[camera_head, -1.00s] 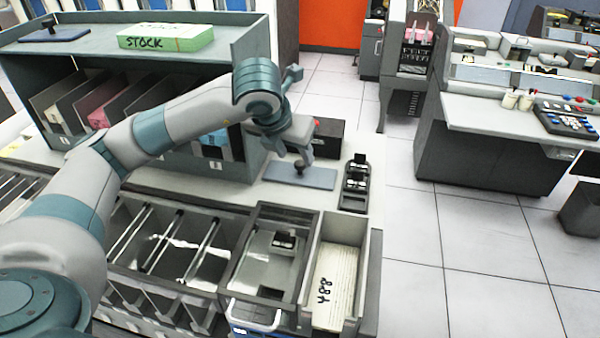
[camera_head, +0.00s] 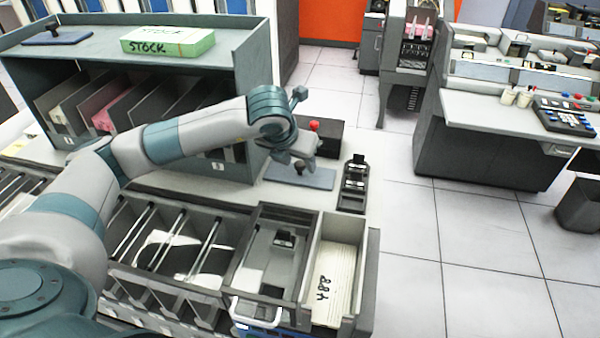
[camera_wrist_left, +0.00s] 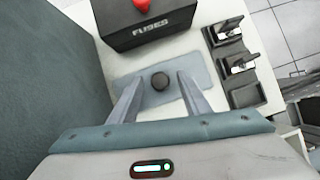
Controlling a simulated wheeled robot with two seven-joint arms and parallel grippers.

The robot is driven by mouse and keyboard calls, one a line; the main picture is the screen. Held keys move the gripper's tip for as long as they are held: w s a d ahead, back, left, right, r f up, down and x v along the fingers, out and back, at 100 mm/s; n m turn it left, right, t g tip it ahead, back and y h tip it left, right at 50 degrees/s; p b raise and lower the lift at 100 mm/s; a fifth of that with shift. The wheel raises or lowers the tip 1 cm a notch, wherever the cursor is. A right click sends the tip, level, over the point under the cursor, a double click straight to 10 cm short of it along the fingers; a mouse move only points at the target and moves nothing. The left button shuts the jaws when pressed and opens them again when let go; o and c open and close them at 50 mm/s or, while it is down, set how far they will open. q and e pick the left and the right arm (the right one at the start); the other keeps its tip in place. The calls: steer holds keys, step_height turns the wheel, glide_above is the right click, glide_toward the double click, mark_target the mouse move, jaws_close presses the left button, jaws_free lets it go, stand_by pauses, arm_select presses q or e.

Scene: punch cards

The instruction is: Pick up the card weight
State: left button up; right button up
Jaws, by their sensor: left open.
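The card weight is a flat blue-grey plate (camera_head: 318,181) with a dark round knob (camera_head: 299,168), lying on the light counter. In the left wrist view the plate (camera_wrist_left: 205,72) lies beyond my fingers and the knob (camera_wrist_left: 159,82) shows between them. My left gripper (camera_head: 297,163) is open above the plate, its fingers on either side of the knob in the wrist view. I cannot tell whether the fingers reach down to the knob's height. My right gripper is not in view.
The teal shelf unit (camera_head: 235,95) rises on the left. A card tray (camera_head: 334,285) is in front.

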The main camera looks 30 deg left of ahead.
mark_target(300, 166)
arm_select(q)
jaws_close()
steer(key=shift+r, duration=0.1)
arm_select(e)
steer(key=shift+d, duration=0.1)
arm_select(q)
steer(key=shift+w+r+b, duration=0.1)
steer(key=shift+r+b, duration=0.55)
steer(key=shift+r, duration=0.2)
step_height(300, 166, up, 2)
steer(key=shift+d+r+b, duration=0.15)
steer(key=shift+b, duration=0.5)
steer(key=s+d+r+b, duration=0.3)
steer(key=d+r, duration=0.4)
steer(key=d, duration=0.4)
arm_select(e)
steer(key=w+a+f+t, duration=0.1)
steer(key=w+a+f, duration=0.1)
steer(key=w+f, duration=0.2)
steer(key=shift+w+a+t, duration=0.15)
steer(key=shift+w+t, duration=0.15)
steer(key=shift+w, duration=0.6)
